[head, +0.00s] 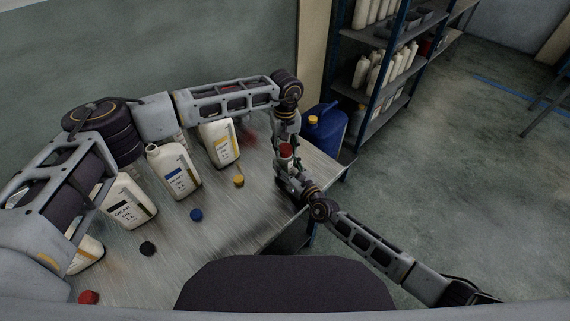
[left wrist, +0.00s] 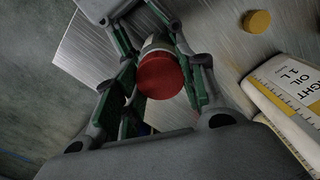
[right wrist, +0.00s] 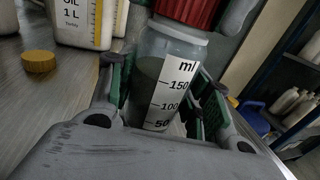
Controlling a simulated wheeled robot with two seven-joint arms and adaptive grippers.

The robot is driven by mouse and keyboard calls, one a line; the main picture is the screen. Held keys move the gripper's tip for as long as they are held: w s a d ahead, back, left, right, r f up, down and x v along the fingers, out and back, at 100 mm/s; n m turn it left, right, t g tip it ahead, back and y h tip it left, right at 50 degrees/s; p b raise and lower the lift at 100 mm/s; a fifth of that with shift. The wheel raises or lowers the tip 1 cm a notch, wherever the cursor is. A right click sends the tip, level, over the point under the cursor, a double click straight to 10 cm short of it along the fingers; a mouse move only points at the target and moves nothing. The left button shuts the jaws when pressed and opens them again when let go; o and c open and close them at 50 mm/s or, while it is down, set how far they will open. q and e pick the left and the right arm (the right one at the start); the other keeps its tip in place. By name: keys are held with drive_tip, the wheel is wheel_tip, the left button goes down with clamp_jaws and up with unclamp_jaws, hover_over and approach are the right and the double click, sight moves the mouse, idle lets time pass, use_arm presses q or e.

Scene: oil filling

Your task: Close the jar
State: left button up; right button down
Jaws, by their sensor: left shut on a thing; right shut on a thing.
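The jar (right wrist: 172,75) is clear, with a white scale strip marked in ml and dark liquid inside. It stands upright between the fingers of my right gripper (right wrist: 165,105), which is shut on it. The red lid (left wrist: 160,74) sits at the jar's mouth, and it also shows in the head view (head: 286,151). My left gripper (left wrist: 158,80) is shut around the lid from above. In the right wrist view the ribbed red lid (right wrist: 190,12) is at the jar's top, with a pale neck band below it. I cannot tell how tightly it is seated.
Several white oil bottles (head: 172,171) stand along the table's back. Yellow (head: 239,181), blue (head: 196,215), black (head: 147,248) and red (head: 88,297) caps lie on the table (head: 225,240). A blue canister (head: 326,130) and a shelf (head: 385,120) stand beyond the table's right end.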

use_arm(q)
drive_tip(key=m, duration=0.3)
drive_tip(key=o, duration=1.1)
drive_tip(key=shift+r, duration=0.1)
drive_tip(key=shift+r, duration=2.15)
